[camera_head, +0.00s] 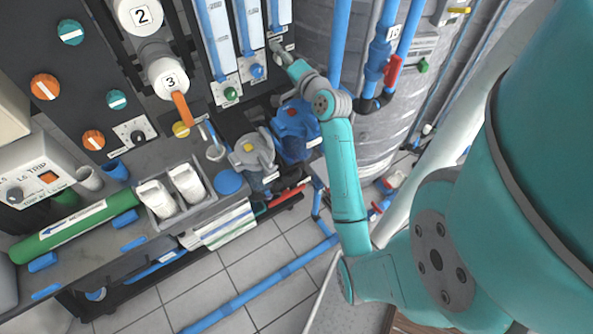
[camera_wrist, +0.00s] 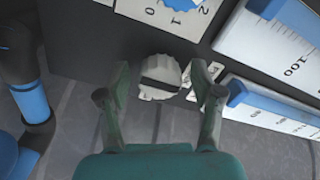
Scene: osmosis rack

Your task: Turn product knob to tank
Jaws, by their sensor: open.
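A pale grey knob (camera_wrist: 160,72) with a dark band across it sits on the dark panel in the wrist view. I cannot read its label, so I cannot tell for sure that it is the product knob or which way it points. My gripper (camera_wrist: 160,66) is open, with one finger on each side of this knob. No finger clearly touches it. In the head view my gripper (camera_head: 279,50) is at the rack panel, right of the blue knob, and covers much of what lies there.
A blue knob (camera_head: 257,71) and a green knob (camera_head: 231,93) sit below flow meters (camera_head: 215,40). The blue knob (camera_wrist: 178,4) also shows close by in the wrist view. A blue pipe (camera_head: 338,45) and a large grey tank (camera_head: 303,40) stand to the right.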

